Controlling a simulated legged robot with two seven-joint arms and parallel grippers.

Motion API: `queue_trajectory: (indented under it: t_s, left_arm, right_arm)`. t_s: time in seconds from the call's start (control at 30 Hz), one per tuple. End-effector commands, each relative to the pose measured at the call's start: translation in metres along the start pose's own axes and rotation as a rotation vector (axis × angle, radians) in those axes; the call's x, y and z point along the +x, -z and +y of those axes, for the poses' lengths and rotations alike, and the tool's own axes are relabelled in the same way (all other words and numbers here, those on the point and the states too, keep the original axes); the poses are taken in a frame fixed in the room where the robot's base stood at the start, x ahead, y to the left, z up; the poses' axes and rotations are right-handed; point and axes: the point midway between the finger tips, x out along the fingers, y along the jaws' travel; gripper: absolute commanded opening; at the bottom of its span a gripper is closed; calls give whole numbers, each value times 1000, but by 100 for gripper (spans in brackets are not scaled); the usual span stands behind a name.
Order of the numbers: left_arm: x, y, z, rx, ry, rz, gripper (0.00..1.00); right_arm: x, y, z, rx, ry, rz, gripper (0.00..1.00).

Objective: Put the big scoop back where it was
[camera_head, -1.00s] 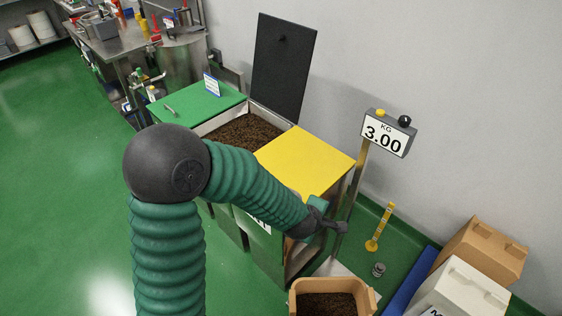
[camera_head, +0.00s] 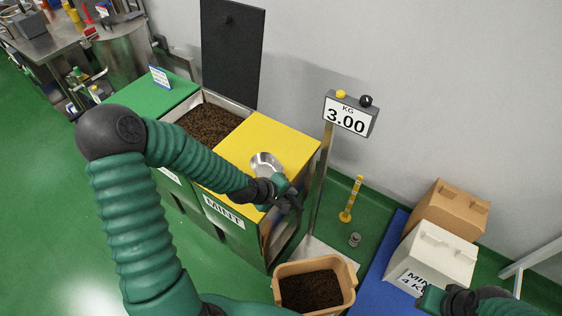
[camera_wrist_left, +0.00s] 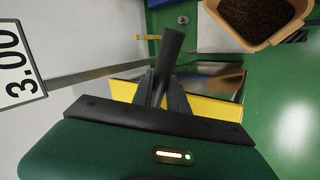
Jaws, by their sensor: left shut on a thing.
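My left gripper (camera_head: 288,200) is shut on the black handle of the big scoop. The scoop's metal bowl (camera_head: 267,165) shows over the yellow lid of the mint bin (camera_head: 265,145); I cannot tell whether it touches the lid. In the left wrist view, the black handle (camera_wrist_left: 172,52) sticks out from between the fingers (camera_wrist_left: 163,95), and the bowl is mostly hidden. My right gripper (camera_head: 450,300) is at the lower right edge beside the white box; its jaws are unclear.
A brown tub (camera_head: 284,269) of tea stands on the scale, whose display (camera_head: 348,117) reads 3.00. An open bin of tea (camera_head: 210,122) is left of the yellow lid. A yellow scoop-like tool (camera_head: 351,200) and a small grey weight (camera_head: 355,240) are right of the post. White (camera_head: 445,250) and brown boxes (camera_head: 448,205) sit at right.

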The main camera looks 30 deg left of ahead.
Motion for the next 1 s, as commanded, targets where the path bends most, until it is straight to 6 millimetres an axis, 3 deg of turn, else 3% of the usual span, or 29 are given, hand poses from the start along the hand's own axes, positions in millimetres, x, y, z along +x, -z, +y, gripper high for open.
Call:
queue_trajectory:
  t_s: [0.23,0.5,0.7,0.9,0.93,1.0]
  left_arm:
    - [39,64,31,1,-1,3,0]
    - [61,101,48,2,-1,3,0]
    - [87,98,26,-1,1,0,0]
    - [89,98,24,0,0,1,0]
    - [89,98,24,-1,1,0,22]
    - [89,98,24,-1,1,0,31]
  right_arm:
    - [-6,1,0,-1,0,0,32]
    - [-9,2,0,0,0,0,32]
    - [-11,3,0,0,0,0,32]
    - [-11,2,0,0,0,0,32]
    - [-11,2,0,0,0,0,32]
    - [-10,2,0,0,0,0,32]
